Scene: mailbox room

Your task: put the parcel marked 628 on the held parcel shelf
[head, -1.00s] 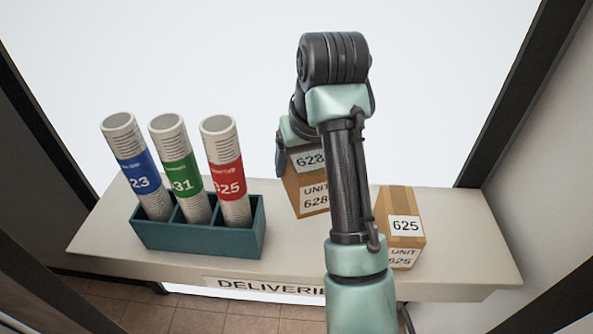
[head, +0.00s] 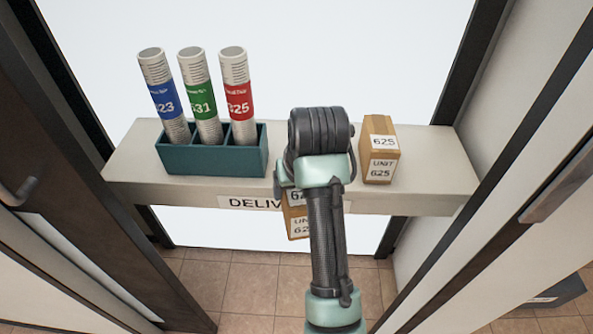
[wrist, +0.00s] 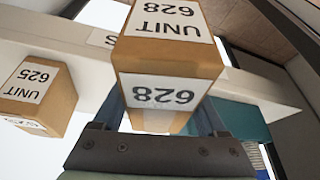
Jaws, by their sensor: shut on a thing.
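The parcel marked 628 (wrist: 168,62) is a brown box with white "628" and "UNIT 628" labels. My gripper (wrist: 165,122) is shut on it in the wrist view. In the head view the parcel (head: 297,222) is mostly hidden behind my arm, in front of the deliveries shelf's front edge. My gripper's fingers are hidden there. The deliveries shelf (head: 430,190) is pale, with a partly covered "DELIVERIES" sign. No shelf labelled for held parcels is in view.
The parcel marked 625 (head: 380,150) stands on the deliveries shelf's right part. A teal rack (head: 205,158) with three tubes, blue, green and red banded, stands on the left. Dark door frames and panels flank both sides. Tiled floor (head: 245,290) shows below.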

